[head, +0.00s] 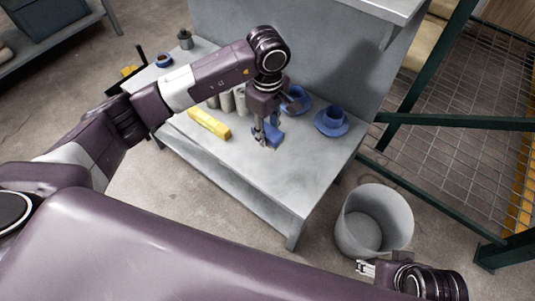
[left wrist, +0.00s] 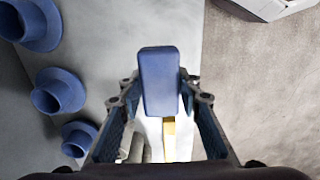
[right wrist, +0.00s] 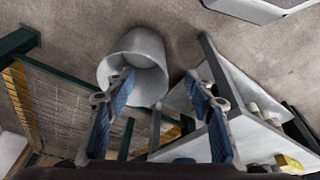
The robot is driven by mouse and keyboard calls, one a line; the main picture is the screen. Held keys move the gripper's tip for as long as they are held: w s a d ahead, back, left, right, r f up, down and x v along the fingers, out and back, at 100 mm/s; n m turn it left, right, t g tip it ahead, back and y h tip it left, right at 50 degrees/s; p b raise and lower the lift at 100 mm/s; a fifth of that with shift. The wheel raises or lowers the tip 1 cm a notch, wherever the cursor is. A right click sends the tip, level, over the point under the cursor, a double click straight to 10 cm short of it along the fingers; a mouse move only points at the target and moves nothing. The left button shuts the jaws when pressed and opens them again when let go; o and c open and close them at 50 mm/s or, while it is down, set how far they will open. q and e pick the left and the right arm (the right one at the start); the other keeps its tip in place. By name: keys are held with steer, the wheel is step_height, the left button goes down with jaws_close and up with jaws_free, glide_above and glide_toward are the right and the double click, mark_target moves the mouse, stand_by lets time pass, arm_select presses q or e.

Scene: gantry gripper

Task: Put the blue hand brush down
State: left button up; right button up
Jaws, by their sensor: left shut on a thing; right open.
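The blue hand brush (head: 273,133) shows just above or on the grey worktable (head: 275,185); I cannot tell whether it touches the surface. My left gripper (head: 264,138) points down over the table and is shut on the brush. In the left wrist view the brush's blue block (left wrist: 160,78) stands between the two fingers; its bristles are not visible. My right gripper (head: 367,268) is off the table, near the grey bin, and its fingers are apart and empty in the right wrist view (right wrist: 165,100).
Blue flanged parts (head: 331,121) stand right of the brush, one close behind it (head: 298,101). A yellow block (head: 210,123) and grey cylinders (head: 240,102) are to its left. The table's front is clear. A grey bin (head: 352,238) stands on the floor beside a mesh fence (head: 440,140).

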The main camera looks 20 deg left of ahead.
arm_select(q)
glide_above(268, 160)
step_height(268, 160, down, 6)
steer(key=shift+a+r+b, duration=0.1)
steer(key=shift+r+b, duration=0.15)
steer(key=shift+b, duration=0.1)
step_height(268, 160, down, 5)
steer(key=shift+b, duration=0.45)
steer(key=shift+r, duration=0.1)
arm_select(e)
steer(key=shift+s+f, duration=0.15)
steer(key=shift+f, duration=0.3)
arm_select(q)
steer(key=o, duration=1)
arm_select(e)
steer(key=shift+w+a+r, duration=0.1)
steer(key=shift+w, duration=0.45)
